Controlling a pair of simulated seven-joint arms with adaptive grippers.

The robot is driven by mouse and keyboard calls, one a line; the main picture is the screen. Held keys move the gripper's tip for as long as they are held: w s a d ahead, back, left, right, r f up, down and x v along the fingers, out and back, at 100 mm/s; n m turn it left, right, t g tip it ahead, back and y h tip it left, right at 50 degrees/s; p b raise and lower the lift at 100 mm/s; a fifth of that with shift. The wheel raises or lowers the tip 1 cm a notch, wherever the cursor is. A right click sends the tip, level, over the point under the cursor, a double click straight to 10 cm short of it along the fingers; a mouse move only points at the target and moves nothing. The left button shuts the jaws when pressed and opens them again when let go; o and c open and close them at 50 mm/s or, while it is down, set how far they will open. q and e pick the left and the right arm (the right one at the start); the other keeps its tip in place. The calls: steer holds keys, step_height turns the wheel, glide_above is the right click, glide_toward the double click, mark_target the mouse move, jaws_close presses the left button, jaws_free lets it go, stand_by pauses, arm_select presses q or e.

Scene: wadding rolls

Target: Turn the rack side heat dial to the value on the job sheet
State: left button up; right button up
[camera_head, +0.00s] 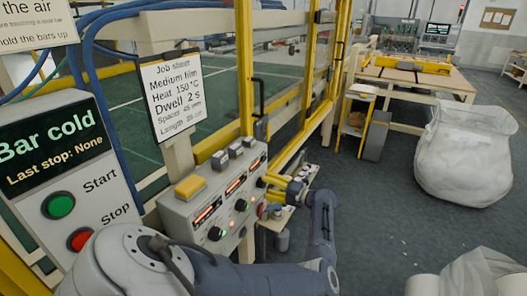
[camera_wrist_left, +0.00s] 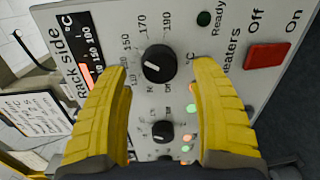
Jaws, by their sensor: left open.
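The job sheet (camera_head: 172,95) hangs on the frame; it reads medium film, heat 150 °C, dwell 2 s. The control box (camera_head: 213,200) stands below it. In the left wrist view the black rack side dial (camera_wrist_left: 159,63) sits on the panel between scale marks that include 150, 170 and 190. A short white mark shows on the dial, but I cannot read its value surely. My left gripper (camera_head: 269,182) faces the box, open. Its yellow fingers stand on either side of the dial, with visible gaps. My right gripper is not in view.
A smaller dial (camera_wrist_left: 162,131) and several lit lamps are below the rack side dial. A red heaters switch (camera_wrist_left: 268,56) is to the right. A sign reading "Bar cold" (camera_head: 50,150) with start and stop buttons stands left. A white bag (camera_head: 465,155) stands on the floor.

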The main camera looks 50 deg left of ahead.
arm_select(q)
steer(key=v, duration=0.9)
steer(key=shift+d, duration=0.15)
